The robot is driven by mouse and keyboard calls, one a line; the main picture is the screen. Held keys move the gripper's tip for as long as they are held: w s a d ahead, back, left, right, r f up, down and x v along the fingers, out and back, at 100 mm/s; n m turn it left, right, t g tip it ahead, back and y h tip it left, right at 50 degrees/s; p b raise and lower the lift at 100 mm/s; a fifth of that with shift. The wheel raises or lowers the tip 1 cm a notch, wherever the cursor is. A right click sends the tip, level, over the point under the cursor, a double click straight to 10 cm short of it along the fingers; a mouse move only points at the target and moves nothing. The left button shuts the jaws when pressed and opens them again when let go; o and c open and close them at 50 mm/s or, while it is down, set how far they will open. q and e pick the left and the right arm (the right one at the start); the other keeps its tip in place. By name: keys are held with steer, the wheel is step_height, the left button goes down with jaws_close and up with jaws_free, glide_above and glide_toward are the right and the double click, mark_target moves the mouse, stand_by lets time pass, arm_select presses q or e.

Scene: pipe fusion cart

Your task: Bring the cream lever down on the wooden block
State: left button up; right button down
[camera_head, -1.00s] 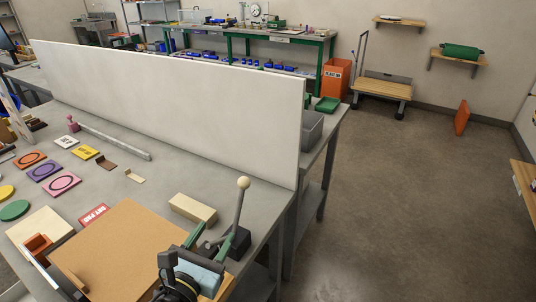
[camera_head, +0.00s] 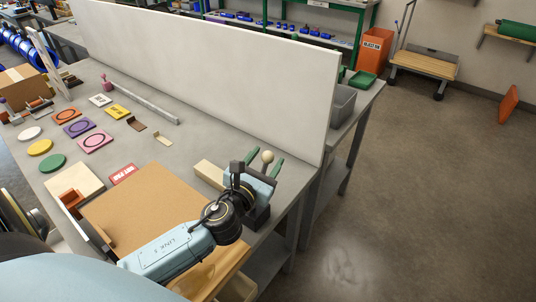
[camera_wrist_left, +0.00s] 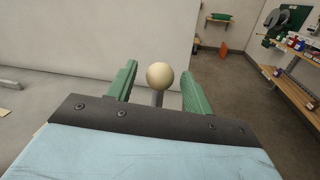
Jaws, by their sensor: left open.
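The cream lever's round knob (camera_head: 267,156) stands raised on its stalk above a dark base near the right end of the bench. The wooden block (camera_head: 207,173) lies on the bench just left of the lever, partly covered by my wrist. My left gripper (camera_head: 268,158) is open, with its two green fingers on either side of the knob. In the left wrist view the knob (camera_wrist_left: 160,75) sits between the spread fingers (camera_wrist_left: 158,88), with gaps on both sides. My wrist hides most of the stalk and part of the base. My right gripper is not in view.
A tall white panel (camera_head: 210,70) stands behind the lever along the bench. A brown board (camera_head: 150,210) lies in front, beside a red label (camera_head: 123,174). Coloured discs and tiles lie at the left. Open floor (camera_head: 430,200) is to the right of the bench.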

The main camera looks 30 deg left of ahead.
arm_select(q)
steer(key=shift+w+a, duration=0.1)
steer(key=shift+w, duration=0.7)
steer(key=shift+c, duration=0.3)
jaws_close()
